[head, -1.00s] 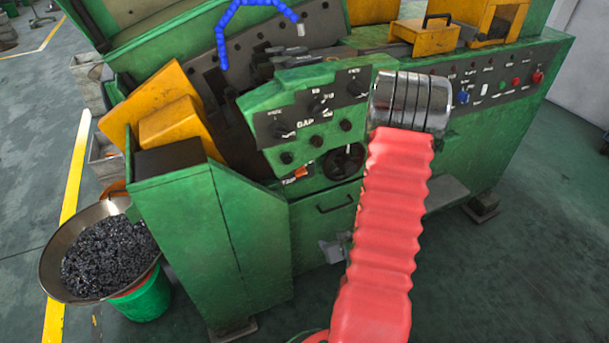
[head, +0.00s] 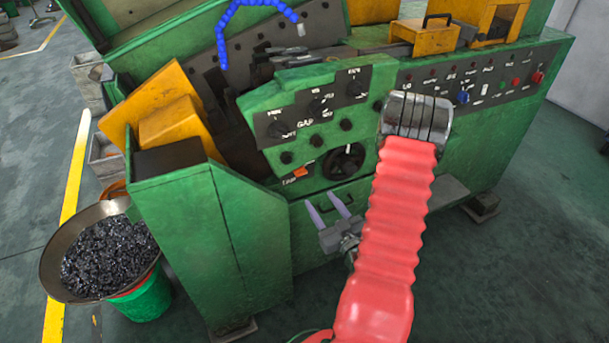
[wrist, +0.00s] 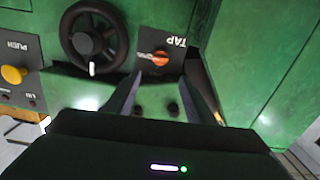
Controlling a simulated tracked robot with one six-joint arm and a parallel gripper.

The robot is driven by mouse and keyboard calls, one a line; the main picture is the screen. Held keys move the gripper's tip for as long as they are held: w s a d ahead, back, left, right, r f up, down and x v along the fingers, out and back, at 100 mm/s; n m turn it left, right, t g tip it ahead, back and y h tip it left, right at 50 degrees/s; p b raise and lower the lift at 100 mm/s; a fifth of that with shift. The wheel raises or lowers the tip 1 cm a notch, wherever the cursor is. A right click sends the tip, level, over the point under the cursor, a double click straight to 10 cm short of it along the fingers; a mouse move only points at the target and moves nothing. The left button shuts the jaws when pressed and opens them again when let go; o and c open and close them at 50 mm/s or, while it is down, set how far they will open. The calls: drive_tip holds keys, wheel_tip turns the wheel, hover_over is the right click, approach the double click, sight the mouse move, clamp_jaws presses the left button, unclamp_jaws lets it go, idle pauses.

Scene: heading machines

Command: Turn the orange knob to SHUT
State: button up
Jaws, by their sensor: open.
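The orange knob (head: 301,172) sits on a small dark plate low on the front of the green machine, left of a black handwheel (head: 343,162). In the wrist view the orange knob (wrist: 160,59) is on a dark plate marked TAP, seen upside down. My gripper (head: 329,201) is open and empty, below and to the right of the knob, its two fingers pointing up towards the panel. In the wrist view my gripper (wrist: 163,80) has its fingers spread, with the knob beyond the gap between the tips, not touched. No SHUT mark can be read.
The handwheel (wrist: 90,38) is close beside the knob in the wrist view. Several dark knobs sit on the GAP panel (head: 310,105) above. A yellow button (wrist: 13,75) is at the left of the wrist view. A pan of dark parts (head: 50,240) stands at left.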

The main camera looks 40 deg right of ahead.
sight(302, 174)
drive_tip(key=x, duration=1.4)
drive_tip(key=shift+s+f, duration=0.1)
drive_tip(key=shift+c, duration=0.3)
